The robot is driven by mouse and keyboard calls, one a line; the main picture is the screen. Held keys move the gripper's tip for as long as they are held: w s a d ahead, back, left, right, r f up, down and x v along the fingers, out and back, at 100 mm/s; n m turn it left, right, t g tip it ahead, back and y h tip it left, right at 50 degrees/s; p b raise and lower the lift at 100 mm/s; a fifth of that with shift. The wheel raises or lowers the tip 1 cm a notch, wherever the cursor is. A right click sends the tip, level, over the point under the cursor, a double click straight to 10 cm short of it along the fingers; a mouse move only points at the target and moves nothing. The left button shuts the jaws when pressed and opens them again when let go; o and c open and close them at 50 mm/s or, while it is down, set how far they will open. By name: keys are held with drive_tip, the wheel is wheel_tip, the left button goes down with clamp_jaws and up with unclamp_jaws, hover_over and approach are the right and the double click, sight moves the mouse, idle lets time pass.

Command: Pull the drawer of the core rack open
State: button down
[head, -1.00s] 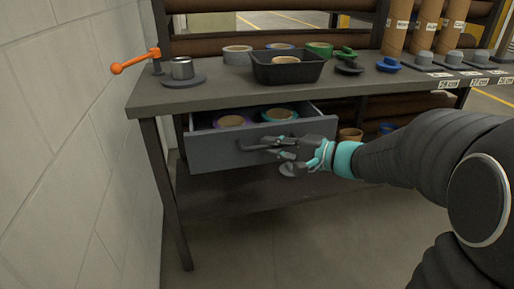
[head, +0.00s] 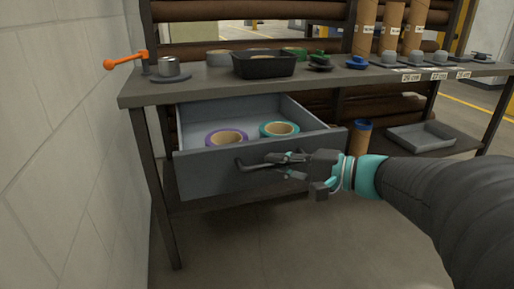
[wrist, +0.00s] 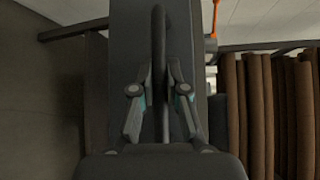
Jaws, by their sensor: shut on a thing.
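The grey drawer (head: 215,178) under the rack's worktop (head: 210,88) stands well open in the head view. Inside it lie a roll with a purple rim (head: 227,137) and a roll with a teal rim (head: 279,129). My gripper (head: 282,166) is at the bar handle (head: 252,166) on the drawer front, shut on its right part. In the wrist view the handle (wrist: 159,60) runs upright between the two fingers (wrist: 161,105). The exact contact of the fingertips is hard to make out.
On the worktop stand a black bin (head: 263,66), a metal cup (head: 168,67), an orange-handled crank (head: 126,60) and blue and green knobs. A block wall (head: 70,150) is close on the left. A grey tray (head: 420,137) lies on the lower shelf at right. The floor in front is clear.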

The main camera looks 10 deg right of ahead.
idle(0.3)
drive_tip(key=c, duration=1.2)
unclamp_jaws()
drive_tip(key=shift+s+d, duration=0.1)
drive_tip(key=v, duration=1.1)
drive_tip(key=shift+s+d+r, duration=0.1)
drive_tip(key=shift+s+d, duration=0.05)
drive_tip(key=shift+d, duration=0.2)
